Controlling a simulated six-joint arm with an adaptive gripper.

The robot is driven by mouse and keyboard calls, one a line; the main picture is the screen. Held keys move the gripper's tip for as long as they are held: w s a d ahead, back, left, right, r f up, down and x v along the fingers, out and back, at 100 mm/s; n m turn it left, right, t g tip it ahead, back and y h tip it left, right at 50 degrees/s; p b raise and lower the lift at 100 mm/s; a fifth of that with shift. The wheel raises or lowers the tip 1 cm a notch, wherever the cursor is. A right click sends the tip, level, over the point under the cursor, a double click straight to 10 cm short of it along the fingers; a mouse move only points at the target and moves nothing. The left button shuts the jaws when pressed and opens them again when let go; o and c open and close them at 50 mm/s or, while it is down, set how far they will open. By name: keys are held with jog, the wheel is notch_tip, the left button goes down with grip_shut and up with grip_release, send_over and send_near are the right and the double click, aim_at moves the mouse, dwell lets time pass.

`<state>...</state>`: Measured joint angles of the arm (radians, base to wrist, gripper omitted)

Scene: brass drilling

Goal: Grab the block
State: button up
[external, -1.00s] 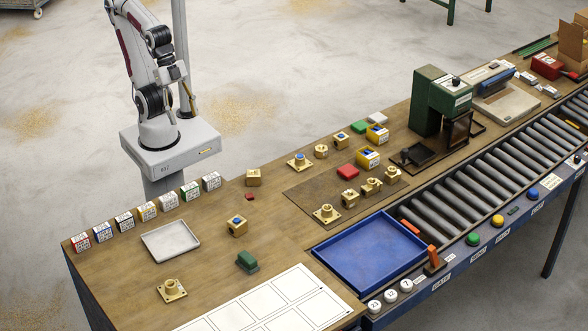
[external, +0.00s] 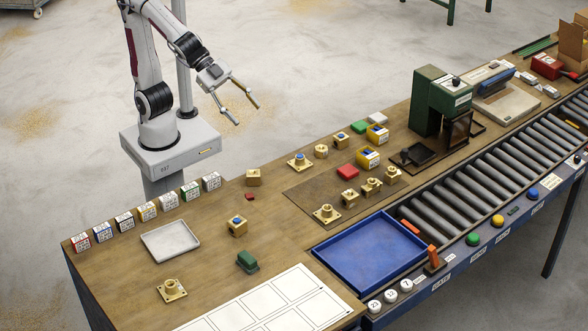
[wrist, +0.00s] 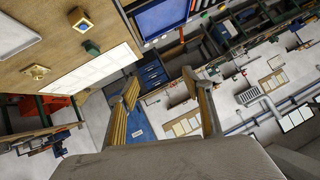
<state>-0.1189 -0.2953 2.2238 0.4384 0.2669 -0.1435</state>
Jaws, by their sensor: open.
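Several block-like pieces lie on the wooden bench; I cannot tell which one is "the block". A plain brass block (external: 253,177) sits near the back edge. A small red piece (external: 250,197) lies near the plain brass block. My gripper (external: 247,114) is open and empty, raised behind the bench, apart from all blocks. Its two fingers show in the wrist view (wrist: 160,80).
A blue tray (external: 318,279) stands beside the roller conveyor (external: 472,196). A grey tray (external: 149,257) and a row of labelled boxes (external: 147,212) are at left. Brass fittings stand on a brown mat (external: 312,194), near a green machine (external: 428,101). Bare wood surrounds the mid-bench blocks.

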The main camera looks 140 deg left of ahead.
jog(key=w+r+m+t+h, duration=0.2)
jog(key=w+m+t+h, duration=0.15)
jog(key=w, duration=1.35)
jog(key=w+d+f+m+h, duration=0.3)
jog(key=w+f+m+h, duration=0.25)
jog(key=w, duration=0.25)
jog(key=s+d+f+m+g+h, duration=0.1)
jog(key=d+f+m+g+h, duration=0.15)
jog(key=f, duration=0.45)
jog(key=s+d+f+m+g+h, duration=0.1)
jog(key=f+g+h, duration=0.1)
jog(key=f+h, duration=0.3)
jog(key=s+f+g+h, duration=0.1)
jog(key=s+f+g, duration=0.1)
jog(key=s+f, duration=0.2)
jog(key=s+f+m+g+h, duration=0.1)
jog(key=s+f+g, duration=0.1)
jog(key=s+f, duration=0.2)
jog(key=s+a+f+m+g+h, duration=0.1)
jog(key=s+f+g+h, duration=0.1)
jog(key=f, duration=0.3)
jog(key=shift+s+a+f+m+g, duration=0.15)
jog(key=shift+s+g, duration=0.1)
jog(key=shift+s, duration=0.2)
jog(key=shift+s+d+m+g, duration=0.1)
jog(key=shift+s+g, duration=0.15)
jog(key=shift+s, duration=0.2)
